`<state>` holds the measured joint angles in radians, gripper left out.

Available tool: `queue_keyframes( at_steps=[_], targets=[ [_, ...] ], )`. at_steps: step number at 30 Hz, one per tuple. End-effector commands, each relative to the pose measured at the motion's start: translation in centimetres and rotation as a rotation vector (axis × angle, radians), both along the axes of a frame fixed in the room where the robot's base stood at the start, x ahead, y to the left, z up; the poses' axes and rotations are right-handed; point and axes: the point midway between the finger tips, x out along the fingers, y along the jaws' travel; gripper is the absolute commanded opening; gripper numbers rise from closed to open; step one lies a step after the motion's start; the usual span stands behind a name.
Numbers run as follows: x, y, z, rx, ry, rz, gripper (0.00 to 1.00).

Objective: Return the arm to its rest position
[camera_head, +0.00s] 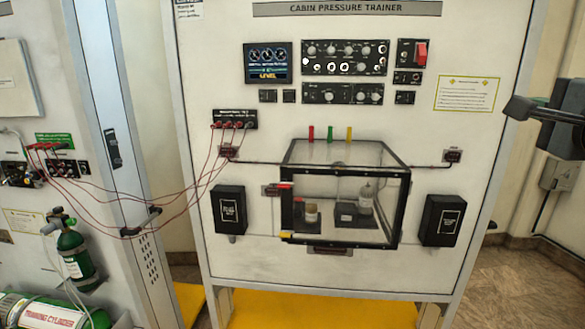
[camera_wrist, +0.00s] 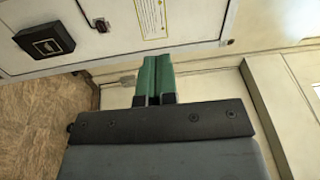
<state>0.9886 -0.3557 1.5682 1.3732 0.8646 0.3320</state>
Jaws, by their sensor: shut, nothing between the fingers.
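My gripper (camera_wrist: 157,62) shows in the wrist view with its two green fingers together, shut and empty. It is beside the right edge of the cabin pressure trainer panel (camera_head: 320,268), with no contact visible. Dark parts of my arm show at the right edge of the head view, to the right of the panel.
The panel bears a clear box (camera_head: 345,155) with a black frame, and a black box (camera_head: 442,220) to its right. Red cables (camera_head: 185,205) run to the left panel. A green cylinder (camera_head: 75,253) is at left. Floor (camera_head: 535,280) is clear at lower right.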

Motion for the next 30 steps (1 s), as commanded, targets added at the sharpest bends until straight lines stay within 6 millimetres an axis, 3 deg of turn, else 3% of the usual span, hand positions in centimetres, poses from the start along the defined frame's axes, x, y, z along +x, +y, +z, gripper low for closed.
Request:
queue_keyframes(
  at_steps=[8, 13, 17, 20, 23, 27, 30],
  targets=[
    [0.5, -1.7, -5.5, -0.087, 0.189, -0.047, 0.0],
    [0.8, -1.8, -10.9, -0.16, 0.37, -0.043, 0.0],
    [1.1, -0.6, -16.3, -0.245, 0.543, 0.006, 0.0],
    [1.2, 1.5, -21.6, -0.343, 0.708, 0.093, 0.0],
    [0.7, 5.1, -28.2, -0.504, 0.906, 0.247, 0.0],
    [-1.7, 10.9, -36.6, -0.806, 1.137, 0.523, 0.0],
    [-3.7, 14.3, -40.7, -1.013, 1.219, 0.698, 0.0]
  ],
)
